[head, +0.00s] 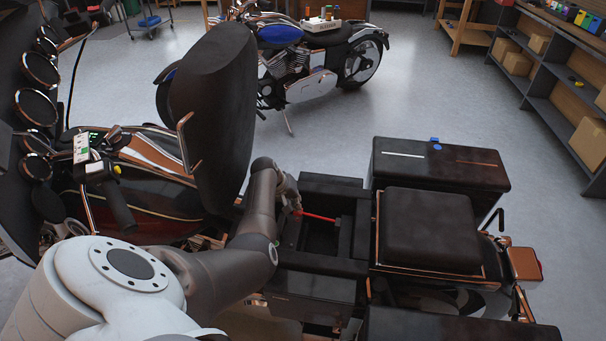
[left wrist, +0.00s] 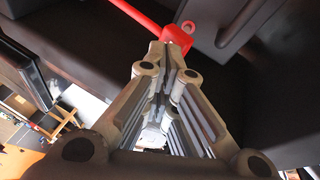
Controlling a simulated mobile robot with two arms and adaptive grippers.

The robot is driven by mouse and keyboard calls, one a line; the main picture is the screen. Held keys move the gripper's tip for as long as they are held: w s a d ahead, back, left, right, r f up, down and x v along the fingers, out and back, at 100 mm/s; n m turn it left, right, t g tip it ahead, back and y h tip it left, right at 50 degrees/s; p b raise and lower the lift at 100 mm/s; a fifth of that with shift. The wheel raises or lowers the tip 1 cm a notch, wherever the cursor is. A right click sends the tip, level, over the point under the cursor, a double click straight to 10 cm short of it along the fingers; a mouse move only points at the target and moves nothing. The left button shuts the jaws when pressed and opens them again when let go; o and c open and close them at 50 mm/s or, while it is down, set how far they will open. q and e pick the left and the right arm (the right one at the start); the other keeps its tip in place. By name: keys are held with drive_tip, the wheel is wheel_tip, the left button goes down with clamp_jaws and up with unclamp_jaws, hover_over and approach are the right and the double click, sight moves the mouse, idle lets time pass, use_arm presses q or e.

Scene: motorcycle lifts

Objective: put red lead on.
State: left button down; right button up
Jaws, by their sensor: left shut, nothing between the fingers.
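The red lead (head: 319,216) shows in the head view as a short red bar inside the dark open bay (head: 318,240) of the near motorcycle. In the left wrist view the red lead (left wrist: 140,14) runs in from the top to a red block-like end (left wrist: 177,38). My left gripper (head: 297,209) reaches down at the bay's left side, at the lead's left end. In the left wrist view my left gripper (left wrist: 166,50) is shut and empty, its fingertips right by the red end. Whether they touch it I cannot tell. What lies under the red end is hidden. My right gripper is out of view.
The raised dark seat (head: 213,110) stands left of the bay. A rear seat (head: 430,228) and a black side case (head: 440,165) lie to the right. Another motorcycle (head: 310,80) stands behind, and shelves (head: 550,85) line the right. The floor between is clear.

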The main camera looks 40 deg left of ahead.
use_arm(q)
drive_tip(key=shift+s+a+f+b, duration=0.1)
drive_tip(key=shift+a+f+b, duration=0.2)
drive_tip(key=shift+f, duration=0.3)
drive_tip(key=shift+s+a+f+b, duration=0.1)
drive_tip(key=shift+a+f+b, duration=0.1)
drive_tip(key=shift+f+b, duration=0.35)
drive_tip(key=shift+s+a+f+b, duration=0.1)
drive_tip(key=shift+a+f+b, duration=0.15)
drive_tip(key=shift+f, duration=0.45)
drive_tip(key=shift+w, duration=0.1)
drive_tip(key=shift+w+d, duration=0.4)
drive_tip(key=shift+d, duration=0.3)
wheel_tip(320, 180, up, 10)
drive_tip(key=shift+f, duration=0.1)
